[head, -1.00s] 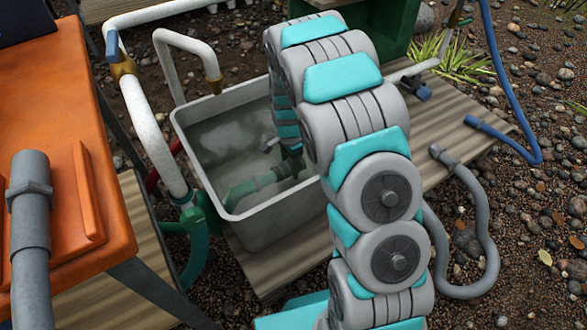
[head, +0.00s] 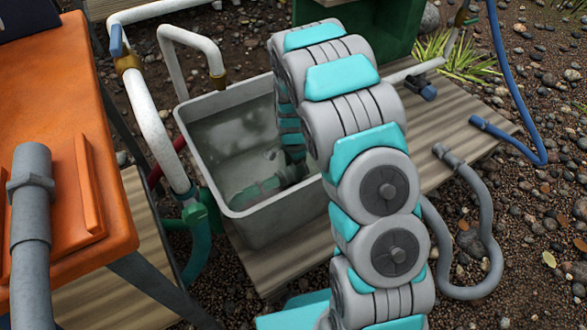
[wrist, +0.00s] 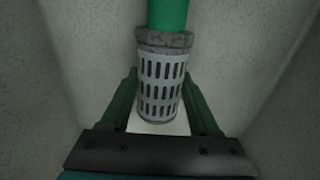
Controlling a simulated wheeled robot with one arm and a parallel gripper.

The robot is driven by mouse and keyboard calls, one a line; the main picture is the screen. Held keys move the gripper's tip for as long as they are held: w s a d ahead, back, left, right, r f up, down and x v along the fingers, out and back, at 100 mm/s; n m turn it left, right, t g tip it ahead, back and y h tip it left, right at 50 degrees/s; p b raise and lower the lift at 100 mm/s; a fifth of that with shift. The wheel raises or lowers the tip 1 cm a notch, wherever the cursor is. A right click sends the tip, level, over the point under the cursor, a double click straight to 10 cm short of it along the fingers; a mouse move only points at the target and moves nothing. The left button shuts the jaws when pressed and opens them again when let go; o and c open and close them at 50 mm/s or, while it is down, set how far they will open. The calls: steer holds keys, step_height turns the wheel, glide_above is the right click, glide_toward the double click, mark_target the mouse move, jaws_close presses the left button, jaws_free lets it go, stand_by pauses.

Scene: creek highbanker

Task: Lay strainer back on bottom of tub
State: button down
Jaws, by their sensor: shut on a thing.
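The strainer (wrist: 160,85) is a pale, slotted cylinder with a grey collar on the end of a green hose (wrist: 168,14). My gripper (wrist: 160,100) is shut on the strainer, with one dark green finger on each side of it. In the head view, the grey tub (head: 262,224) holds murky water, and my arm reaches down into it. Contact between strainer and tub bottom cannot be told.
White pipes (head: 150,120) and a green fitting (head: 200,216) stand close along the tub's left side. An orange table (head: 95,170) is at the left. The tub stands on a wooden board (head: 455,135); a grey hose (head: 482,225) lies at right.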

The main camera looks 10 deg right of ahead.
steer(key=shift+f, duration=0.5)
steer(key=shift+c, duration=0.2)
jaws_free()
steer(key=shift+r, duration=0.1)
step_height(320, 180, up, 7)
steer(key=shift+r, duration=0.3)
stand_by(0.4)
stand_by(0.5)
